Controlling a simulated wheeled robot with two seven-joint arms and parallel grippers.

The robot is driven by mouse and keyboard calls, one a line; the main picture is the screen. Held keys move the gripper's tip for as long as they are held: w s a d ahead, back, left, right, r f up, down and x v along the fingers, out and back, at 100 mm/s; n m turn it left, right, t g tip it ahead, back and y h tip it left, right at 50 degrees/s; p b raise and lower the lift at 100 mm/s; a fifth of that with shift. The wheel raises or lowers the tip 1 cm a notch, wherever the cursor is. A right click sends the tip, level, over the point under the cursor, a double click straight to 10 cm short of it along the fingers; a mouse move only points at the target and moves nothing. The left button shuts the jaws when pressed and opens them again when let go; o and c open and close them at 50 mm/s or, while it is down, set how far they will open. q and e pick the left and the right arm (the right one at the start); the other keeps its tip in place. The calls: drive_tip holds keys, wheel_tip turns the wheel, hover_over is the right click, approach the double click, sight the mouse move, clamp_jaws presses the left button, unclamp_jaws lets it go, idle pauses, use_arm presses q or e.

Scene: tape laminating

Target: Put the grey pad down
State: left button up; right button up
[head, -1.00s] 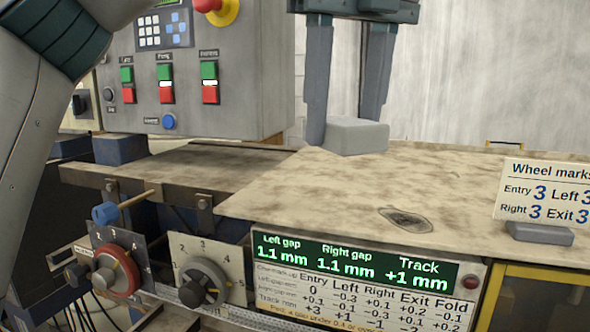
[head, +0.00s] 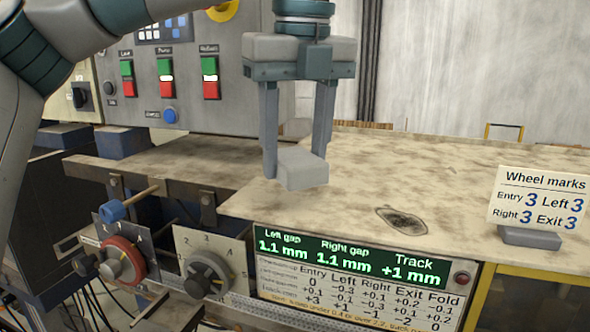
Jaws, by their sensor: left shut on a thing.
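The grey pad (head: 302,169) is a small light-grey block near the left edge of the worn, stained tabletop (head: 450,165). My left gripper (head: 296,166) points down with its two fingers on either side of the pad and is shut on it. The pad's underside is at or just above the tabletop; I cannot tell whether it touches. My right gripper is not in view.
A wheel marks card on a grey base (head: 530,238) stands at the right. A control box (head: 175,75) stands behind left. A gap display (head: 350,259) and dials (head: 207,275) sit in front. The middle of the tabletop is clear.

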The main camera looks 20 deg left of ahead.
sight(296, 157)
use_arm(q)
wheel_tip(296, 157, down, 3)
drive_tip(key=shift+a+r+p, duration=0.1)
drive_tip(key=shift+r+p, duration=0.05)
drive_tip(key=shift+p, duration=0.65)
drive_tip(key=shift+f, duration=0.3)
drive_tip(key=shift+f, duration=0.15)
drive_tip(key=o, duration=1.1)
